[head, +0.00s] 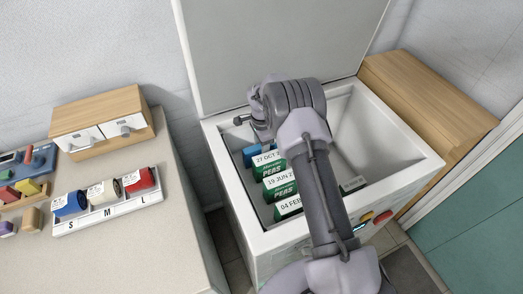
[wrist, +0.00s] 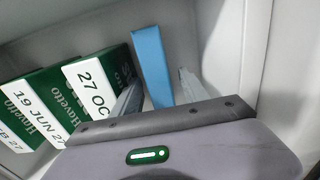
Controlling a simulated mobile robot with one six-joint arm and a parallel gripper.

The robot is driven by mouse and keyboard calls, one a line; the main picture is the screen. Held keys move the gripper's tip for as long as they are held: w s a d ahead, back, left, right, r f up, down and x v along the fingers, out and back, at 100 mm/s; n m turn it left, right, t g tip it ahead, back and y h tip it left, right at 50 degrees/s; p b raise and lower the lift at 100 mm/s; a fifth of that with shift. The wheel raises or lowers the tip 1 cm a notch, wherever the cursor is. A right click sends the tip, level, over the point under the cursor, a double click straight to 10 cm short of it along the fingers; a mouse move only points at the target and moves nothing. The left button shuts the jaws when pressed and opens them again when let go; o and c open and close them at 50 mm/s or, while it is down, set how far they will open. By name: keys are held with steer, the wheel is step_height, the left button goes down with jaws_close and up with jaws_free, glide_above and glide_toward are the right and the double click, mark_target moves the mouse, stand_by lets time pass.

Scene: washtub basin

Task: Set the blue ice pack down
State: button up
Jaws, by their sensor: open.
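The blue ice pack (wrist: 150,62) stands on edge in the white basin, beside the row of green pea boxes. In the head view a bit of the blue ice pack (head: 248,156) shows left of my arm. My gripper (wrist: 160,78) is open, with one finger on each side of the ice pack. Gaps show between the pack and the fingers, mainly on the right. The pack's lower end is hidden by my gripper, so its contact with the floor cannot be seen. In the head view my arm hides the fingers.
Green pea boxes (head: 280,186) with date labels line the basin's left side, the closest at the left finger. The basin's right part (head: 375,135) looks mostly empty. The raised lid (head: 275,45) stands behind. A counter with a rack of rolls (head: 108,206) is at left.

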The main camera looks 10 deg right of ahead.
step_height(320, 180, up, 14)
steer(key=p, duration=0.3)
steer(key=s+a+r+n+t, duration=0.1)
steer(key=s+r+n, duration=0.1)
steer(key=s+r, duration=0.35)
steer(key=s+r+n+t, duration=0.1)
steer(key=s+r, duration=0.1)
steer(key=r, duration=0.6)
steer(key=s+a+r+n+t, duration=0.1)
steer(key=s+r+n, duration=0.1)
steer(key=s+r, duration=0.35)
steer(key=s+a+r+n+t+y, duration=0.1)
steer(key=s+r+n, duration=0.2)
steer(key=s, duration=0.8)
steer(key=s+r+n+t+y, duration=0.1)
steer(key=s+r+n, duration=0.2)
steer(key=s, duration=0.9)
steer(key=shift+s+a+r+t, duration=0.15)
steer(key=shift+a+r+t, duration=0.25)
